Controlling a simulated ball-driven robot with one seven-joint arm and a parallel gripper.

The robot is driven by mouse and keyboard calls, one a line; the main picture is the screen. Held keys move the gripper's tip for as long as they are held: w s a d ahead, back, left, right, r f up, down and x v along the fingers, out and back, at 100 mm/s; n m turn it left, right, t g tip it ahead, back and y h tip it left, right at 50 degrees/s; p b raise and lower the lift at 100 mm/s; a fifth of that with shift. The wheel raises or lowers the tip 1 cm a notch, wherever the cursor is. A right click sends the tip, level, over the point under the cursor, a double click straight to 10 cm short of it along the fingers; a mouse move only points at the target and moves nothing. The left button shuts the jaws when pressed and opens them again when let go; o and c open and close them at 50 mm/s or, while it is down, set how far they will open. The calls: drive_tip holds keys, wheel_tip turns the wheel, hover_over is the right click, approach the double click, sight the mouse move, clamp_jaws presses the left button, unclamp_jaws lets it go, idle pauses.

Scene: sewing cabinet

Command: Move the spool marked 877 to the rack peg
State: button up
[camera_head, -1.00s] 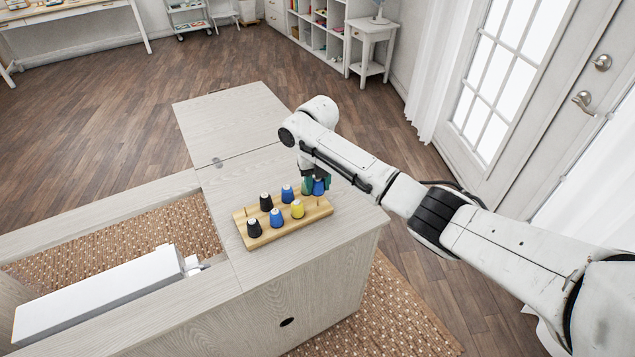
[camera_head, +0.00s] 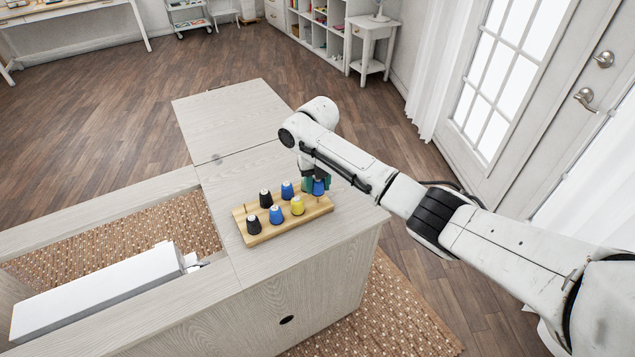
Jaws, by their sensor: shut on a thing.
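A wooden spool rack (camera_head: 262,238) stands on the cabinet top and holds two rows of spools. A blue spool (camera_head: 319,188) is at its far right end, between the teal fingertips of my gripper (camera_head: 316,184). My gripper points down and is shut on this spool, partly hidden under my arm. I cannot tell whether the spool is still on its peg. The other spools are two black ones (camera_head: 254,225), two blue ones (camera_head: 276,215) and a yellow one (camera_head: 297,206). No number is readable, so I cannot tell which spool is 877.
The pale cabinet top (camera_head: 345,213) is clear to the right of the rack, and a flat leaf (camera_head: 230,120) extends behind it. At left is an open well with a white sewing machine (camera_head: 95,292). A door (camera_head: 520,85) stands at the right.

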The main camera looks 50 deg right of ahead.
drive_tip(key=shift+f+b, duration=0.85)
drive_tip(key=shift+f, duration=0.4)
drive_tip(key=o, duration=1.1)
wheel_tip(320, 180, up, 11)
drive_tip(key=shift+f, duration=0.15)
idle(0.3)
